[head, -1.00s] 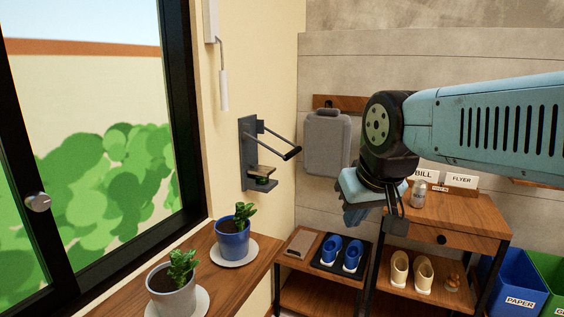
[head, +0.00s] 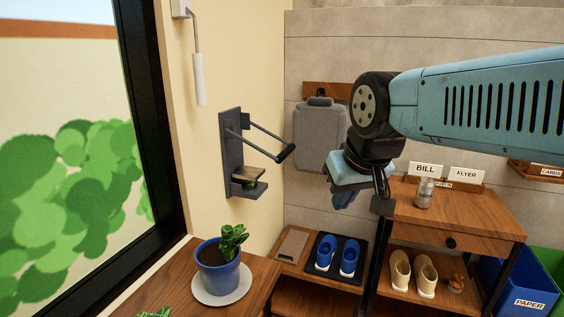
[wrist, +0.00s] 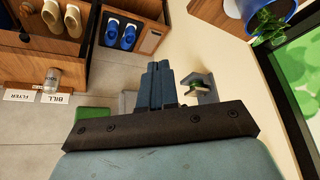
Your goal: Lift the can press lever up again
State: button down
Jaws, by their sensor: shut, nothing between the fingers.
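The can press (head: 230,150) is a dark grey bracket on the cream wall. Its lever (head: 268,143) slants down to the right and ends in a black handle (head: 285,152). A wooden press plate sits low, on a flattened green can (head: 249,184) over the lower ledge. My gripper (head: 343,199) hangs to the right of the handle, apart from it, with its blue fingers together and empty. In the wrist view the fingers (wrist: 158,84) are closed, and part of the press (wrist: 205,92) shows just beyond them.
A blue potted plant (head: 219,278) stands on the wooden counter at lower left. A grey bag (head: 319,135) hangs behind my gripper. A small cabinet (head: 460,222) with a silver can (head: 424,193) stands at right. A shoe mat (head: 338,258) lies below.

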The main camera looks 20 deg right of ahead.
jog(key=shift+w, duration=0.2)
jog(key=w+a+f+m+g+y, duration=0.4)
jog(key=w+f+m+g+y, duration=0.1)
jog(key=w+f+y, duration=0.3)
jog(key=w+a+f+m+g+y, duration=0.3)
jog(key=w+f+m+g+y, duration=0.15)
jog(key=w+f, duration=0.5)
jog(key=w+d+f+m+t+y, duration=0.2)
jog(key=w+d+m+t+y, duration=0.7)
jog(key=w+d+m+t, duration=0.9)
jog(key=w+a+r+n+t, duration=0.1)
jog(key=a+r+n, duration=0.1)
jog(key=a+r, duration=0.6)
jog(key=shift+w+a+r+t, duration=0.25)
jog(key=shift+r+t, duration=0.1)
jog(key=shift+r, duration=0.85)
